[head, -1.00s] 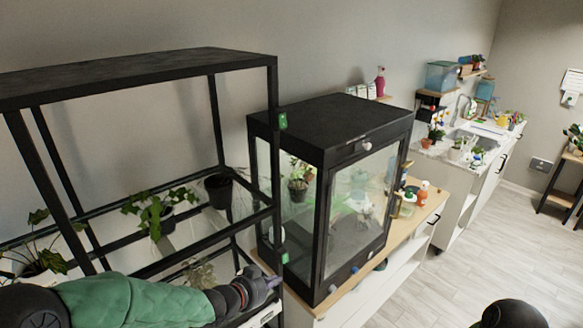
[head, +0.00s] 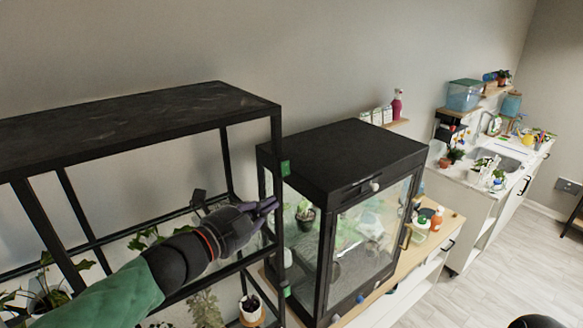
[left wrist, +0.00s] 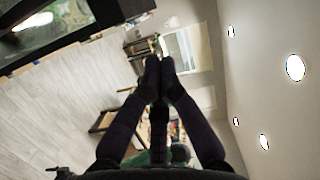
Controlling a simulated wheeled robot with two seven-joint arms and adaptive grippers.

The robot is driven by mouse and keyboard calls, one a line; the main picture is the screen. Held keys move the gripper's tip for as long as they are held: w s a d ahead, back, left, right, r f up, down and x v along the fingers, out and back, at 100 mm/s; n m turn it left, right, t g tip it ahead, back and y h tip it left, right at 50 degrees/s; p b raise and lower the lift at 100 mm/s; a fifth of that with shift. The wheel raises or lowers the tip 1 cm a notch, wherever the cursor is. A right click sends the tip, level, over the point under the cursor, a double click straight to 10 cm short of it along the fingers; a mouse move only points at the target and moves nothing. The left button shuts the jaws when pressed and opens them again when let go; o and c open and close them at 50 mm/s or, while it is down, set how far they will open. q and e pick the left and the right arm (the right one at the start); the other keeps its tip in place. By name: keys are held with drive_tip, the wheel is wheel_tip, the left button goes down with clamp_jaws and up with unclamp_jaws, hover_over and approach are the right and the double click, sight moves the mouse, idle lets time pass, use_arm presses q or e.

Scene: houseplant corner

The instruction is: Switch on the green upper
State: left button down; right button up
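The upper green switch (head: 285,168) is a small green block on the front post of the black shelf rack (head: 277,140). A second green switch (head: 287,291) sits lower on the same post. My left gripper (head: 270,205) reaches in from the left, its dark fingers pointing right near the post, below the upper switch and above the lower one. I cannot tell whether it touches the post. In the left wrist view its fingers (left wrist: 160,68) come together at the tips with nothing visible between them.
A black glass cabinet (head: 340,155) stands on a wooden-topped bench (head: 440,237) just right of the rack. Potted plants stand on the rack below my left arm. A sink counter (head: 480,175) is farther back.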

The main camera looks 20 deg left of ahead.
sight(286, 168)
use_arm(q)
drive_tip(key=shift+s+r, duration=0.15)
drive_tip(key=shift+r, duration=0.3)
drive_tip(key=w+p, duration=0.2)
drive_tip(key=w, duration=0.9)
drive_tip(key=shift+w+d+f, duration=0.3)
drive_tip(key=shift+d+f, duration=0.1)
